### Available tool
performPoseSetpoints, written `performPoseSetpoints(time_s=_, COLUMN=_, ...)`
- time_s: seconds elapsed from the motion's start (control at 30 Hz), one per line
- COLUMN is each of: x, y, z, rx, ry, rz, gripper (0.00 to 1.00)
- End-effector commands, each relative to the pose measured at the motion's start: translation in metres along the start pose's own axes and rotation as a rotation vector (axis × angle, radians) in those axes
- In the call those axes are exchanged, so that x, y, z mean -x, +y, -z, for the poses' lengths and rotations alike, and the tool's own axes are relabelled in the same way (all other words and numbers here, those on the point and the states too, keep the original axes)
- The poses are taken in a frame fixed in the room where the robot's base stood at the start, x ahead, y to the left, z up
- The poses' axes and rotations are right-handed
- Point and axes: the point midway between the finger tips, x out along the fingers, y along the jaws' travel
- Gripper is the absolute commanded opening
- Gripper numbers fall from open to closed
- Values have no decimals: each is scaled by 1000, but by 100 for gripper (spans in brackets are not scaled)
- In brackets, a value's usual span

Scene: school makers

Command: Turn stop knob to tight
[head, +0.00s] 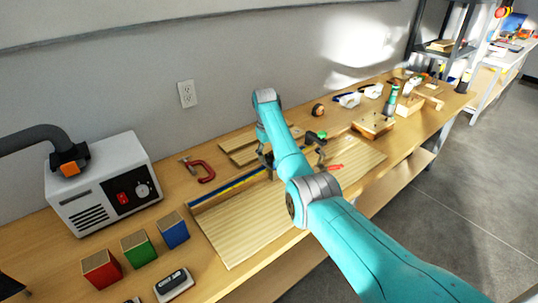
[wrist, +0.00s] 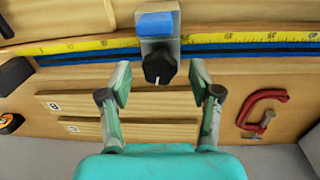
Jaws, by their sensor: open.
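The stop (wrist: 158,28) is a grey metal block with a blue top, sitting across the yellow measuring tape at the upper middle of the wrist view. Its black knob (wrist: 160,67) faces my gripper. My gripper (wrist: 161,72) is open, with one finger to the left of the knob and one to the right. Gaps show between the knob and both fingers. In the head view my gripper (head: 266,158) is at the fence, partly behind my arm. I cannot make out the knob there. Any marking for tight is not readable.
A red clamp (head: 198,171) lies left of my gripper, and two wooden strips (wrist: 118,118) lie between the fingers and beyond. The grey-white machine (head: 104,185) and red, green and blue blocks (head: 140,249) stand at the left. The slatted board's front (head: 240,231) is clear.

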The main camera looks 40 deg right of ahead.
Motion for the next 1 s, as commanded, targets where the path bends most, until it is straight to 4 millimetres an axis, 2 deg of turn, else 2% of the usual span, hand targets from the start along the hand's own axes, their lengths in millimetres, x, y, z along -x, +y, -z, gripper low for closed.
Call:
performPoseSetpoints(time_s=0.37, x=-5, y=0, z=0, rx=0, ry=0, rz=0, gripper=63)
performPoseSetpoints(time_s=0.6, x=-5, y=0, z=0, rx=0, ry=0, rz=0, gripper=3)
performPoseSetpoints(time_s=1.0, x=-6, y=0, z=0, rx=-63, ry=-5, rz=0, gripper=3)
